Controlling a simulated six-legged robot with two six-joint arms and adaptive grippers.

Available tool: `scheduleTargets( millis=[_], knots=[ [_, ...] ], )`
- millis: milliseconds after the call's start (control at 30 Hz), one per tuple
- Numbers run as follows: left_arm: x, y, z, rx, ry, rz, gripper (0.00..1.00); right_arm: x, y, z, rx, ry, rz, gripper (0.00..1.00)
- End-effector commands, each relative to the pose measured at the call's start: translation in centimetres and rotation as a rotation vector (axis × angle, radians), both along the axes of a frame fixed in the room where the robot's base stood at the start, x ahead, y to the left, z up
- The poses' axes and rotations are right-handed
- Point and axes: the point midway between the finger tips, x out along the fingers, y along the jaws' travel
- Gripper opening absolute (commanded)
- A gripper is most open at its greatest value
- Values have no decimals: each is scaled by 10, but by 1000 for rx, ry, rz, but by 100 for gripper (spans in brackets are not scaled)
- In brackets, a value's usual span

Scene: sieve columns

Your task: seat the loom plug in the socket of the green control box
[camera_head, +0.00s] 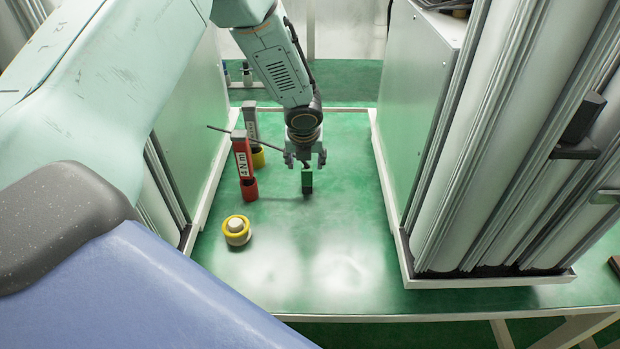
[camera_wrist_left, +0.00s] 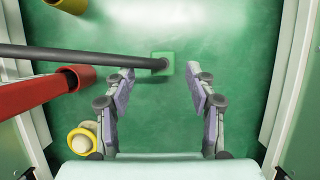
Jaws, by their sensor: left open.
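My left gripper (camera_head: 305,158) points down over the green floor, open, with nothing between its fingers. In the left wrist view its two fingers (camera_wrist_left: 163,82) stand wide apart. A small green block (camera_head: 307,182) is just below the fingertips; it also shows beyond and between them in the left wrist view (camera_wrist_left: 168,72). I cannot tell for certain whether this is the control box. A dark rod (camera_wrist_left: 115,56) reaches in from the left and ends over the block in that view. No loom plug or socket can be made out. My right gripper is not in view.
A red-handled tool marked 4 N·m (camera_head: 243,160) stands upright left of the block, with a grey tool in a yellow base (camera_head: 256,157) behind it. A yellow-and-white roll (camera_head: 236,229) lies nearer. Tall cabinets flank both sides. The floor in front is clear.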

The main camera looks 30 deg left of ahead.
Motion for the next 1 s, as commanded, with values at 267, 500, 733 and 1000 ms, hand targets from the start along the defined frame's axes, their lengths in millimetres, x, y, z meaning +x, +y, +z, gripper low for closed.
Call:
scheduleTargets(
  millis=[267, 500, 733, 1000],
  knots=[
    [14, 1, -38, 0, 2, -1, 56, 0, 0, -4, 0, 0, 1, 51],
    [19, 2, -44, -1, -1, 1, 56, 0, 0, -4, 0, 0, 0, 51],
    [20, 2, -44, -1, 1, 0, 45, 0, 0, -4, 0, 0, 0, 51],
    [20, 2, -44, -1, 1, 0, 22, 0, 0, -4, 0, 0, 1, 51]
  ],
)
